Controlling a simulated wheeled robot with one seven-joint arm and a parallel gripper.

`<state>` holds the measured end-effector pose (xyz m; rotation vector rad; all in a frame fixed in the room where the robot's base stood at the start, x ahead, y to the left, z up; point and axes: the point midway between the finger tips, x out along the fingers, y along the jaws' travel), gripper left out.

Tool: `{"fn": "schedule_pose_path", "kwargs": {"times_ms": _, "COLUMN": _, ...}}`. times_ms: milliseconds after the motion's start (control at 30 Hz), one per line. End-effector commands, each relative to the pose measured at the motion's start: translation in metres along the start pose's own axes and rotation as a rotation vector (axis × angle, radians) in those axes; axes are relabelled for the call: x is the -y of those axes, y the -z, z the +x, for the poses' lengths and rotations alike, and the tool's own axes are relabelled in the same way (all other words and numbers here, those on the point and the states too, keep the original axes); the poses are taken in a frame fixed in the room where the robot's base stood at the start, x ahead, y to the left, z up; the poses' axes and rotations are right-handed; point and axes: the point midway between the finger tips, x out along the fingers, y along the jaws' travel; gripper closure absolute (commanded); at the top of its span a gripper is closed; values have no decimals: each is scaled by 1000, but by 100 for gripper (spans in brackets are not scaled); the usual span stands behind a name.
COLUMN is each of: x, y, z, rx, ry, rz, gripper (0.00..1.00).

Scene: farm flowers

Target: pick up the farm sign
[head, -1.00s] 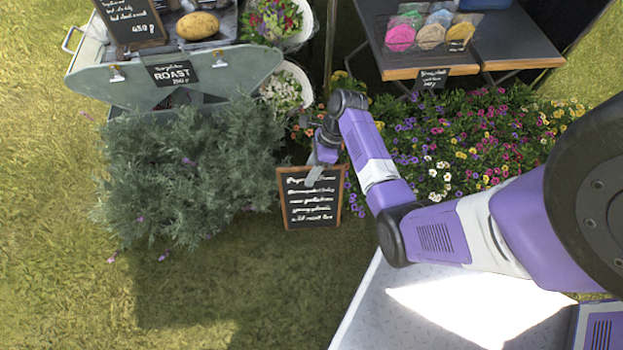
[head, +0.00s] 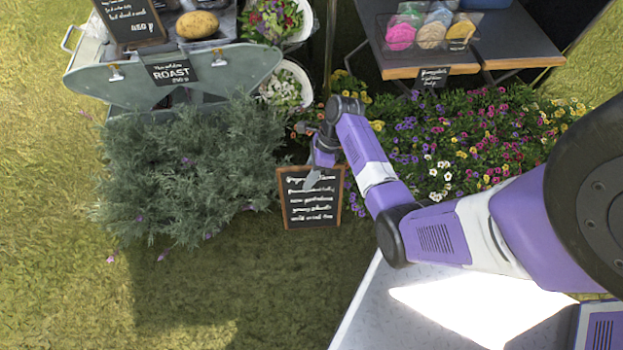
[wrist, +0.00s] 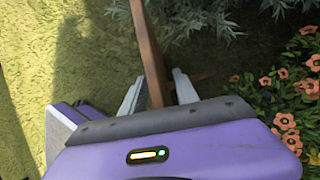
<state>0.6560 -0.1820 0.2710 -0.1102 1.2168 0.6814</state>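The farm sign (head: 311,206) is a small blackboard with white handwriting and a brown wooden frame. It stands on the grass in the middle of the head view, beside the grey-green bush. My gripper (head: 313,180) is at the sign's upper part and covers a little of its writing. In the wrist view, the sign's wooden frame (wrist: 148,50) shows edge-on as a brown bar running between the two fingers of my gripper (wrist: 158,84). The fingers are apart, with a visible gap on the right side of the bar. The sign's face is hidden in that view.
A bushy plant (head: 185,175) stands close to the sign's left. A flower bed (head: 470,140) lies to the right. Behind are a grey cart (head: 120,83) and a dark table (head: 440,55) with a tray of coloured items. Open grass lies in front and left.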

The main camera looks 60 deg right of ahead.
Motion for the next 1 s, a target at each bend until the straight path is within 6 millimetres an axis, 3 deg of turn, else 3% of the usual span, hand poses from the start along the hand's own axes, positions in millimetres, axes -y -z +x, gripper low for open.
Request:
{"fn": "schedule_pose_path", "kwargs": {"times_ms": 300, "x": 0, "y": 0, "z": 1, "rx": 0, "ry": 0, "rz": -1, "gripper": 66}}
{"fn": "schedule_pose_path", "kwargs": {"times_ms": 500, "x": 0, "y": 0, "z": 1, "rx": 0, "ry": 0, "rz": -1, "gripper": 100}}
{"fn": "schedule_pose_path", "kwargs": {"times_ms": 1000, "x": 0, "y": 1, "z": 1, "rx": -1, "ry": 1, "rz": 1, "gripper": 100}}
